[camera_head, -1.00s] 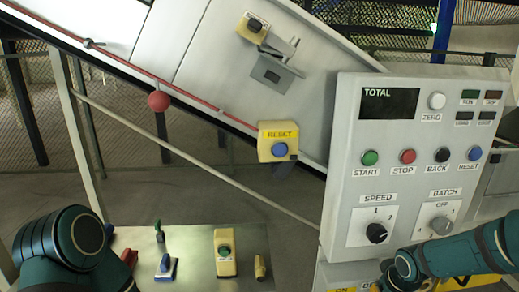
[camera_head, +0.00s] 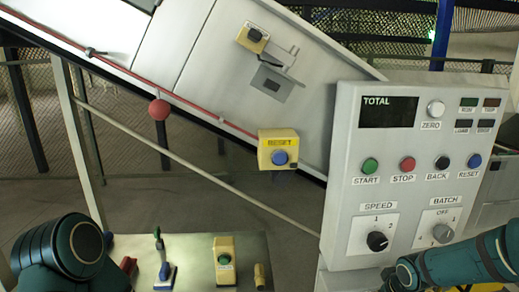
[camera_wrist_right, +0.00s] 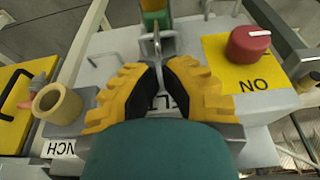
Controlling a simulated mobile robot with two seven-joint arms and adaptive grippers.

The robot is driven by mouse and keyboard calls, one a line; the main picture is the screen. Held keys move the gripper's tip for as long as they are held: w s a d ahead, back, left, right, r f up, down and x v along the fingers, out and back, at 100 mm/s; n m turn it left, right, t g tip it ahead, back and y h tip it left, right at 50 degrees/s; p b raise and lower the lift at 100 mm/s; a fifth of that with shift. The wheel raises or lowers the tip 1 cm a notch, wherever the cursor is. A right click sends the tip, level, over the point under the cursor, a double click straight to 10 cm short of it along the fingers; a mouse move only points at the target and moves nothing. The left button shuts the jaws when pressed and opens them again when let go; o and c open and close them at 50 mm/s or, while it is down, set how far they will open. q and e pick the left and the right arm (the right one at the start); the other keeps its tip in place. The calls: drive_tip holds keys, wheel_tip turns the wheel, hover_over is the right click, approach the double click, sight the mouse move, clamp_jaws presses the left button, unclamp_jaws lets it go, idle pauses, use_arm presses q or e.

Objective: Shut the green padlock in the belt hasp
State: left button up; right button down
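In the right wrist view, the green padlock (camera_wrist_right: 155,16) seems to be the green and yellow body at the top, with a thin metal loop below it. My right gripper (camera_wrist_right: 158,66) has its yellow fingertips close together around a thin metal piece under that body. I cannot tell if the fingers press on it, or which part is shackle and which is hasp. A label behind the fingers is partly hidden. In the head view, my right forearm covers the lower right of the panel and its gripper is hidden. My left gripper is out of view; only its arm shows.
A red knob (camera_wrist_right: 248,42) on a yellow plate and a tan cylinder (camera_wrist_right: 57,104) flank my right fingers. The head view shows the control panel (camera_head: 345,150), the sloping conveyor (camera_head: 215,60), and a bench (camera_head: 195,270) with a blue-based tool (camera_head: 164,272) and a yellow button box (camera_head: 224,262).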

drive_tip(key=shift+f+b, duration=2.3)
drive_tip(key=shift+f, duration=0.2)
drive_tip(key=shift+r, duration=0.15)
drive_tip(key=shift+r+p, duration=2.65)
drive_tip(key=shift+r, duration=0.75)
drive_tip(key=shift+s+f, duration=0.1)
